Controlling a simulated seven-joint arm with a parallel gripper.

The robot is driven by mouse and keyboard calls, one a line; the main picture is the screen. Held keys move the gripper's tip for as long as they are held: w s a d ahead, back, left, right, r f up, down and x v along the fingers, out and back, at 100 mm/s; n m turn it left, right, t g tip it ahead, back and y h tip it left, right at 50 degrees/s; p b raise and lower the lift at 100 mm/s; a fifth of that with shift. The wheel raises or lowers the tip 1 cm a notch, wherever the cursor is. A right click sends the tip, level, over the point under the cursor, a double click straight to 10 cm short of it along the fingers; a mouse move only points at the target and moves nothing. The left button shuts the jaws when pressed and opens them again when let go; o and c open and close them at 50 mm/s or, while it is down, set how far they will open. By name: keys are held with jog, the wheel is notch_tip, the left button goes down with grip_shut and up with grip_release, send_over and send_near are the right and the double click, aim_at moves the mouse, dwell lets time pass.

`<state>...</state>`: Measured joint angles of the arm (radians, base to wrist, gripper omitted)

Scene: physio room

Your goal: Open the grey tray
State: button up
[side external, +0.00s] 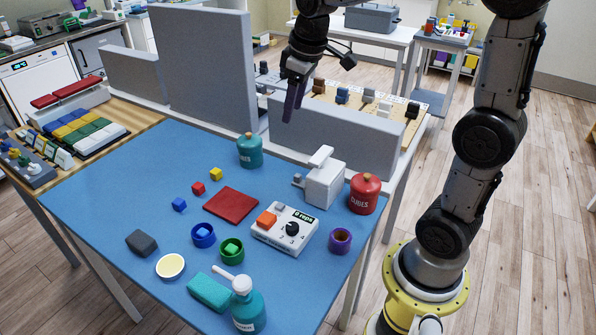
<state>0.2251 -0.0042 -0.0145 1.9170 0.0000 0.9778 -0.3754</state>
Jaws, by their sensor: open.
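My gripper (294,108) hangs fingers-down above the back of the blue table, in front of the grey partition panels, open and with nothing seen between its fingers. No single thing is clearly a grey tray. A light grey box-shaped unit (322,188) with a lever on top and a small knob at its left side stands at the table's right back, below and to the right of my gripper and apart from it. A closed grey case (371,18) lies on a white table far behind.
Grey panels (205,75) stand along the table's back. Near the grey unit are a red jar (364,193), a teal jar (250,150), a purple cup (340,241) and a white counter device (285,229). A red mat (231,204) lies centrally; the blue surface at left is clear.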

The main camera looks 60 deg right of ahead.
jog(key=w+d+f+m+g, duration=0.1)
jog(key=w+d+f+g, duration=0.1)
jog(key=w+d+f, duration=0.5)
jog(key=g, duration=0.1)
send_over(297, 175)
notch_tip(297, 175, down, 6)
jog(key=shift+m+y, duration=0.3)
jog(key=shift+m, duration=0.1)
notch_tip(297, 175, down, 13)
jog(key=shift+s, duration=0.1)
jog(key=shift+c, duration=0.3)
grip_shut()
dwell(0.5)
